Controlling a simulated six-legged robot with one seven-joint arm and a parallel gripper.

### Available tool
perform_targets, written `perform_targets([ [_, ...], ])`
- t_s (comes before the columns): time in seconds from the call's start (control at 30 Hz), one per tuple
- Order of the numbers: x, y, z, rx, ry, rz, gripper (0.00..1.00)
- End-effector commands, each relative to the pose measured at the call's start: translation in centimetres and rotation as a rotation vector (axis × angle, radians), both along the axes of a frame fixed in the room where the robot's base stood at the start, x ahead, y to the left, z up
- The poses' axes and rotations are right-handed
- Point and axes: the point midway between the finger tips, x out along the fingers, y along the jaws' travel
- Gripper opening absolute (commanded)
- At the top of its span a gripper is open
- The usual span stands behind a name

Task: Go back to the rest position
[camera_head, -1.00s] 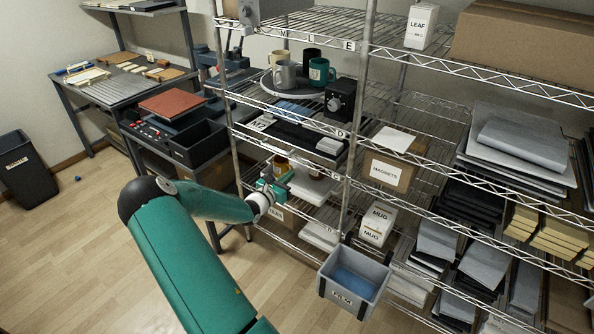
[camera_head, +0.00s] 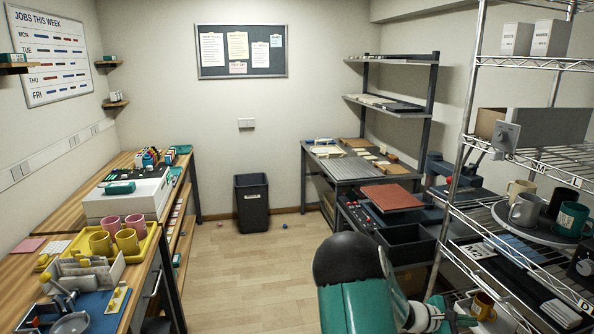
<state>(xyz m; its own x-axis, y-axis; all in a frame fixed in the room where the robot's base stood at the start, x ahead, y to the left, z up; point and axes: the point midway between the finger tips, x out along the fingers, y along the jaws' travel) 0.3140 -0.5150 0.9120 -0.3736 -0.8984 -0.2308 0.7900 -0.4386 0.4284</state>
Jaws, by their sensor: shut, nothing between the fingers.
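My arm reaches up from the bottom edge and bends right toward the wire shelf rack (camera_head: 470,110). My gripper (camera_head: 464,318) is at the lower right, low beside the rack's lower shelf. It is shut and appears empty, though its fingertips are small in the view. A yellow mug (camera_head: 483,306) stands on that shelf just right of the gripper; I cannot tell how wide the gap is.
On a higher shelf, several mugs stand on a round tray (camera_head: 508,222). A press bench with a red plate (camera_head: 392,197) is left of the rack. A bench with mugs in a yellow tray (camera_head: 83,240) is on the left. Open floor (camera_head: 255,290) lies between, with a bin (camera_head: 252,203) behind.

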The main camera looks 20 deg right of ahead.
Motion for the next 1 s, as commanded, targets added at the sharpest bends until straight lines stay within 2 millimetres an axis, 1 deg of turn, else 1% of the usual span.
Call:
perform_targets([
  [0.03, 0.5, 1.6, 1.1, 0.02, -0.08, -0.024, 0.0],
  [0.17, 1.4, 5.7, 2.8, 0.085, -0.262, -0.09, 0.0],
  [0.37, 2.7, 12.7, 5.5, 0.21, -0.522, -0.175, 0.0],
  [0.4, 2.9, 14.1, 6.0, 0.238, -0.571, -0.188, 0.0],
  [0.57, 3.6, 20.2, 8.3, 0.362, -0.754, -0.24, 0.0],
  [0.6, 3.7, 21.7, 8.9, 0.395, -0.797, -0.251, 0.0],
  [0.67, 3.8, 24.0, 9.8, 0.446, -0.858, -0.267, 0.0],
  [0.7, 3.8, 25.7, 10.4, 0.482, -0.898, -0.277, 0.0],
  [0.77, 3.8, 28.0, 11.3, 0.536, -0.954, -0.289, 0.0],
  [0.8, 3.7, 29.6, 12.0, 0.572, -0.991, -0.298, 0.0],
  [0.87, 3.5, 32.0, 12.9, 0.629, -1.043, -0.309, 0.0],
  [0.9, 3.3, 33.5, 13.5, 0.667, -1.076, -0.315, 0.0],
  [0.97, 2.9, 35.9, 14.4, 0.726, -1.122, -0.324, 0.0],
  [1.0, 2.6, 37.5, 15.0, 0.766, -1.151, -0.329, 0.0],
])
